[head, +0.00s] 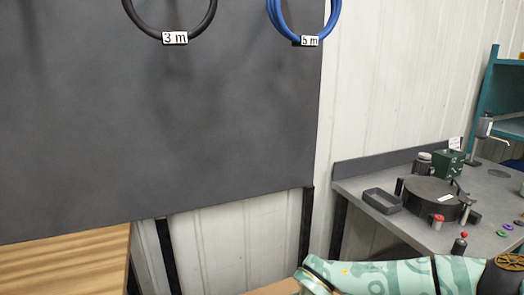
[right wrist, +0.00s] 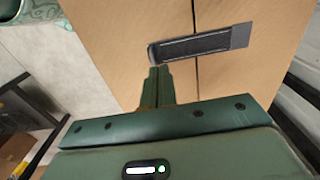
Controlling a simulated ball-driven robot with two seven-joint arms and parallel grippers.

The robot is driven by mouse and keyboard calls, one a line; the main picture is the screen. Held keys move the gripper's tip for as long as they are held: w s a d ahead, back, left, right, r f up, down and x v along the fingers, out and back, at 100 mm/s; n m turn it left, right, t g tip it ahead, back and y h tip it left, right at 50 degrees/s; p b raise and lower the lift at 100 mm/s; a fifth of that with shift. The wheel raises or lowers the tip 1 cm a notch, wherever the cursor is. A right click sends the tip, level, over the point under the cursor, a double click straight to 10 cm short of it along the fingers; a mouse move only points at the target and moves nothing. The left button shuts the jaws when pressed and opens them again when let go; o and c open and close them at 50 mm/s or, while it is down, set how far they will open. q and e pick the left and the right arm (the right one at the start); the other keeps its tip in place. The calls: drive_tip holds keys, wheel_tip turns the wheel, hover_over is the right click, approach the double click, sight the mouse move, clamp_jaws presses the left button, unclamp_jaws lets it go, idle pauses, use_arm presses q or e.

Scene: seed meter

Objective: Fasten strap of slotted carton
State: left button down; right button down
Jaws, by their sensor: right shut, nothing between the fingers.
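In the right wrist view, a brown cardboard carton (right wrist: 118,50) fills much of the picture. A dark grey strap (right wrist: 205,44) lies across a line or slot in its face, with a wider piece at its right end. My right gripper (right wrist: 160,72) is shut and empty. Its fingertips are just below the strap's left end; I cannot tell whether they touch it. In the head view my right gripper is hidden or out of frame, and only a patterned arm shows at the bottom right. A sliver of cardboard (head: 272,288) shows at the bottom edge. My left gripper is not in view.
A grey workbench (head: 345,187) at the right carries a round dark device (head: 432,190), a grey tray (head: 381,201) and small parts. A dark board (head: 200,120) holds a black coil (head: 209,22) and a blue coil (head: 336,20). A wooden surface (head: 70,265) is at lower left.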

drive_tip(key=shift+f+b, duration=0.65)
drive_tip(key=shift+f, duration=1)
idle(1.1)
idle(0.5)
wheel_tip(320, 180, up, 7)
drive_tip(key=p, duration=0.4)
drive_tip(key=shift+p, duration=0.3)
